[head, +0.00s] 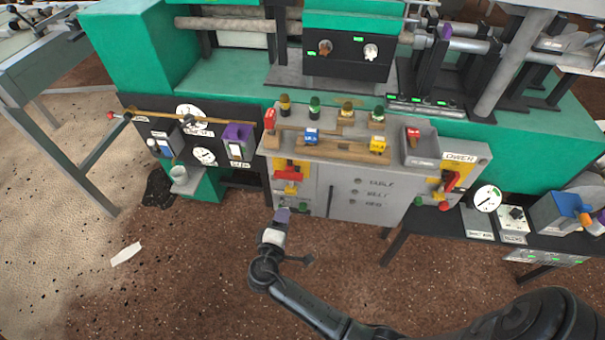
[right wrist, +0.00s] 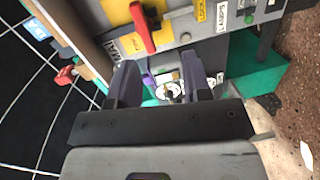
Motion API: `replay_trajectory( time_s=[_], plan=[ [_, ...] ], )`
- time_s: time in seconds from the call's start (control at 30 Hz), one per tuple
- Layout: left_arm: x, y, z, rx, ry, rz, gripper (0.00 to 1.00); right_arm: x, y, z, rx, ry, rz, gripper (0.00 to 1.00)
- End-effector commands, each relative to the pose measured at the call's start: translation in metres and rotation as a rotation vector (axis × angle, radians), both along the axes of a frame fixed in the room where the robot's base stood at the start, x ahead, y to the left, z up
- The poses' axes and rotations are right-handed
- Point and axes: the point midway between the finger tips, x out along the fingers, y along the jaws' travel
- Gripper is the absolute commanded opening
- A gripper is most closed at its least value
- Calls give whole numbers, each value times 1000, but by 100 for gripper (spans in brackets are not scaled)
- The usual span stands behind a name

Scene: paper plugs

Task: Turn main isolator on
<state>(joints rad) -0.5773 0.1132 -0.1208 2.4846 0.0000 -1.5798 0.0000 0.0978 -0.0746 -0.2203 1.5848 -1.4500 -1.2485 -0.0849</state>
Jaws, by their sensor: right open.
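A grey control cabinet (head: 340,195) stands in the middle of the head view. A red rotary handle (head: 288,174) on a yellow plate is on its left front; a red handle also shows close up at the top of the right wrist view (right wrist: 143,28). A second red handle (head: 451,181) on a yellow plate is on the cabinet's right side. My left gripper is not in view.
Small red and green buttons sit under both handles. Yellow and green knobs (head: 346,110) and blue and yellow blocks (head: 377,144) stand on the cabinet top. A dark panel with gauges (head: 203,156) is to the left. The brown floor in front is mostly clear.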

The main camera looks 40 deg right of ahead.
Motion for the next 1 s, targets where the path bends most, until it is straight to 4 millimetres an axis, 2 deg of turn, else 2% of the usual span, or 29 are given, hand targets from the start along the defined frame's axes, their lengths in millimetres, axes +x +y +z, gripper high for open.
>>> replay_trajectory(
  time_s=[0.17, 0.33, 0.8, 1.0],
  plan=[
    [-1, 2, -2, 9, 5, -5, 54, 6, 2, 17, -136, -7, 44, 45],
    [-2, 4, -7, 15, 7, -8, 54, 16, -5, 17, -157, 7, 70, 45],
    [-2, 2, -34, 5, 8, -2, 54, 65, -72, 16, -153, 5, 68, 45],
    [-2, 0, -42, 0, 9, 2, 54, 80, -93, 16, -152, 6, 68, 45]
  ],
)
